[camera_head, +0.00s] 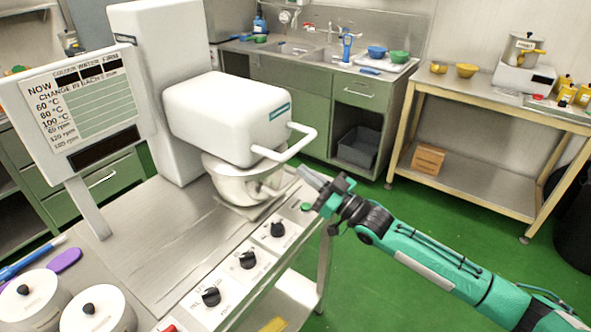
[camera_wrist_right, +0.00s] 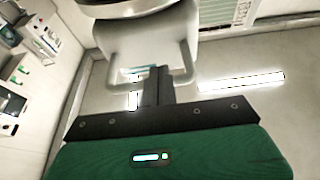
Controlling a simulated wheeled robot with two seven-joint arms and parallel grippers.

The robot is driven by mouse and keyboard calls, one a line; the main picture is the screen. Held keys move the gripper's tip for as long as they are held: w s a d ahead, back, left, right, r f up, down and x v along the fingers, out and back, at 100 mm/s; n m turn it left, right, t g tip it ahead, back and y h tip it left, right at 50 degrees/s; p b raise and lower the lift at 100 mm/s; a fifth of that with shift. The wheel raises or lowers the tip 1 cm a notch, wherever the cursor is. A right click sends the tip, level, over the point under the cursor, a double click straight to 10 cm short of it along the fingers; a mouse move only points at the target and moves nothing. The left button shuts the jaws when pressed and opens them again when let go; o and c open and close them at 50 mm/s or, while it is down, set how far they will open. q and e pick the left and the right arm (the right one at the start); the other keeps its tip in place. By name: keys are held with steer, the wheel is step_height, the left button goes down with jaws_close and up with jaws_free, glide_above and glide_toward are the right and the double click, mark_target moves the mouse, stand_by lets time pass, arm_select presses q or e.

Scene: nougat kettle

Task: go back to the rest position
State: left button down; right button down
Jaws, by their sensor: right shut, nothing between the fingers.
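My right gripper (camera_head: 308,177) is shut and empty, just right of the kettle bowl and below the white handle (camera_head: 290,143) of the mixer's head in the head view. In the right wrist view its shut fingers (camera_wrist_right: 158,84) show in front of that handle (camera_wrist_right: 187,72). I cannot tell whether the fingers touch the handle. The white mixer head (camera_head: 230,115) is over the metal kettle bowl (camera_head: 240,182), which rests on the machine's steel top. My left gripper is not in view.
The control panel with black knobs (camera_head: 247,260) is along the machine's front edge. White lidded pots (camera_head: 97,312) and a purple tool (camera_head: 64,261) are at the lower left. A side table (camera_head: 480,100) stands at the right. Green floor (camera_head: 400,200) between is clear.

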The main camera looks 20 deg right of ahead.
steer(key=s+a+f+m+g+h, duration=0.1)
steer(key=s+a+f+g+h, duration=0.25)
steer(key=s+f, duration=0.4)
steer(key=s+a+f+m+g+h, duration=0.2)
steer(key=s+f+h, duration=0.3)
steer(key=f, duration=0.4)
steer(key=s+d+f+m+g+h, duration=0.15)
steer(key=s+d+f+g, duration=0.25)
steer(key=s, duration=0.8)
steer(key=s+d+f+m+g+h, duration=0.1)
steer(key=s+d+f+g+h, duration=0.3)
steer(key=s, duration=0.8)
step_height(320, 180, down, 31)
steer(key=a+g, duration=0.1)
steer(key=g, duration=0.1)
steer(key=s+d+f, duration=0.1)
steer(key=s+f, duration=0.8)
steer(key=s+d+f, duration=0.2)
steer(key=s+f, duration=0.8)
steer(key=shift+s+d+f+g, duration=0.25)
steer(key=shift+f+g, duration=0.05)
steer(key=shift+g, duration=0.15)
